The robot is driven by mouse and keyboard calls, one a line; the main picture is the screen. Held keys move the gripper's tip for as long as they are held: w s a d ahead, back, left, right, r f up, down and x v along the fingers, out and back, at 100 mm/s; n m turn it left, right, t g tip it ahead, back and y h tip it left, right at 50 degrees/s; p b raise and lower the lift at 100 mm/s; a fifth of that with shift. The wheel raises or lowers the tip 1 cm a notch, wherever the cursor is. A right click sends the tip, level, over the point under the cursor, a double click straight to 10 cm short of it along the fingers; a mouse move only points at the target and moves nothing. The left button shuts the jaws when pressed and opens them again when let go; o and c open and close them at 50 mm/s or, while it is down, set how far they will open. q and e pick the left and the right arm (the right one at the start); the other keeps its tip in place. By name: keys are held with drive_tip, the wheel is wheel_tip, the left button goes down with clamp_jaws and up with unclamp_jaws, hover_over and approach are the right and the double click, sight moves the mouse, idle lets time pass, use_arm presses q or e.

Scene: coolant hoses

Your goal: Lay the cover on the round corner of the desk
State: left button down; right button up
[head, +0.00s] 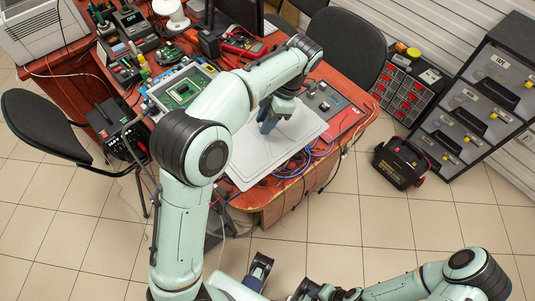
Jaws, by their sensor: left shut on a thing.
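The cover is a flat light-grey panel with rounded corners (282,148), in the middle of the head view. It is over the front end of the red-brown desk (275,198), hiding much of the round corner. Its lower-left part reaches the desk's edge. I cannot tell whether it rests on the desk or is just above it. My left gripper (267,126) points down at the cover's upper middle and is shut on it; my arm hides part of the cover. My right gripper (259,269) is low in the view, away from the desk, its jaw opening unclear.
Blue and red cables (302,162) hang by the desk's front edge. A grey control box (328,103) is right of the cover. A circuit board in a tray (181,88) and tools crowd the desk's left.

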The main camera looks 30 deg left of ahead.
sight(283, 124)
use_arm(q)
wheel_tip(283, 124, down, 16)
drive_tip(key=shift+r+b, duration=0.2)
drive_tip(key=shift+b, duration=0.75)
drive_tip(key=shift+f, duration=0.1)
drive_tip(key=c, duration=0.9)
unclamp_jaws()
drive_tip(key=shift+o, duration=0.2)
drive_tip(key=p+v, duration=0.2)
drive_tip(key=v, duration=1)
drive_tip(key=shift+r, duration=0.2)
